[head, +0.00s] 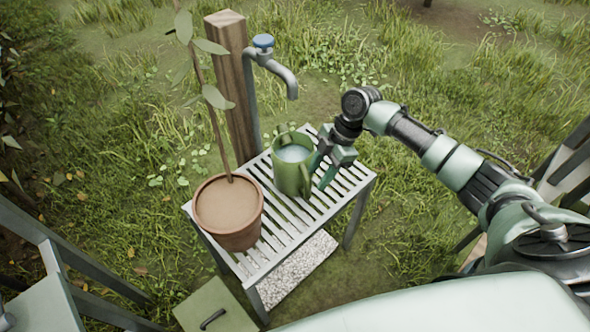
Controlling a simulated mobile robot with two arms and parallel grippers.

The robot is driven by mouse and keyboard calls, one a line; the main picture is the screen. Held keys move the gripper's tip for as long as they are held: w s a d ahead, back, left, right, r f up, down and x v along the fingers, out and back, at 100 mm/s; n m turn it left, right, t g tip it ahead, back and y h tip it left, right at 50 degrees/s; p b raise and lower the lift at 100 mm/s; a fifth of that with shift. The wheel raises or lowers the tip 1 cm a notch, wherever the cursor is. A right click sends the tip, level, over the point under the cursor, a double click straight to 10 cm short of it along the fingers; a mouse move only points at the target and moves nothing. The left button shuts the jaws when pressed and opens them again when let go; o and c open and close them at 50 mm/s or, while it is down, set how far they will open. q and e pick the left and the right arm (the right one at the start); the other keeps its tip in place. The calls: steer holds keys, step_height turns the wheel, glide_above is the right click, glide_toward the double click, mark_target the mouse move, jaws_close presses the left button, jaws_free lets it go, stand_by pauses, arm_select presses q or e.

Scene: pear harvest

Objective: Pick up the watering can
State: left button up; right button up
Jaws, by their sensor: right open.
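A green watering can (288,178) stands upright on a white slatted table (260,258). Its open top shows a pale, bluish-white inside that looks like water. My right gripper (322,172) is at the right side of the can, by its handle, with its green fingers pointing down and left. The fingers are open. I cannot tell whether a finger touches the can or whether the handle is between them. My left gripper is not in view.
A terracotta pot (228,212) with a thin sapling stands on the table, left of the can. A wooden post (235,95) with a blue-handled tap (280,68) rises behind the table. A green box lid (215,308) lies below, in front. Grass surrounds the table.

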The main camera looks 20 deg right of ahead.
steer(key=x, duration=0.5)
steer(key=shift+s+a+f+p, duration=0.2)
steer(key=shift+s+f+p, duration=0.05)
steer(key=shift+f+p, duration=0.05)
jaws_close()
steer(key=shift+w+r, duration=0.1)
steer(key=shift+w, duration=0.05)
stand_by(0.9)
